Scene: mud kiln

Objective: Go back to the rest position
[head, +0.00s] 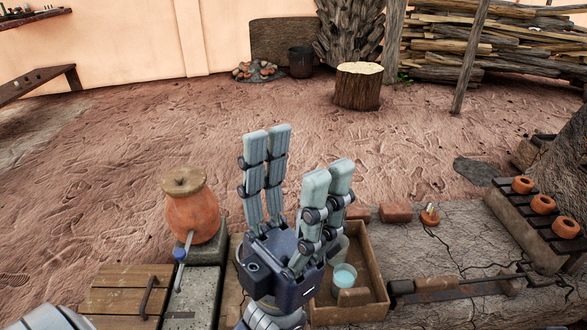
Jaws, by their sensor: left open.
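My left gripper (290,172) is in the middle of the head view, fingers pointing up and away from me. Its finger pairs stand apart, open, with nothing between them. It is above the low work surface, in front of a wooden tray (374,268), and hides the tray's left part. A piece of my arm shows at the bottom left corner. My right gripper is not in view.
A clay jar (192,212) with a spigot stands left of the gripper. The tray holds a cup (345,275). Small clay pots (543,204) sit on a dark rack at right. A stump (358,87) and log pile (445,45) stand beyond open dirt ground.

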